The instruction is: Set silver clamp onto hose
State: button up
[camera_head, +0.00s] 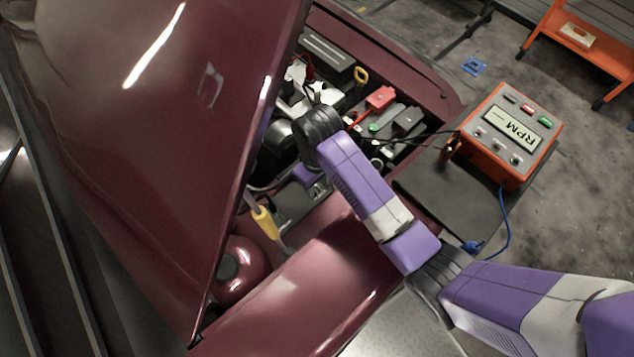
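My purple and grey arm reaches from the lower right over the fender into the open engine bay. Its black wrist joint is above the middle of the bay, and a small purple part shows just below it. My gripper's fingers cannot be made out among the dark parts there, so I cannot tell whether they are open or hold anything. I cannot pick out the silver clamp or the hose with certainty; the arm and the raised hood (150,130) hide part of the bay.
An orange RPM meter box (511,135) stands on a dark mat (455,200) right of the bay, with black and blue cables. A red box (381,97) and a yellow ring handle (361,75) are in the bay. A yellow handle (265,222) shows near the hood edge.

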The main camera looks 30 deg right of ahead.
grip_shut()
dwell(1.3)
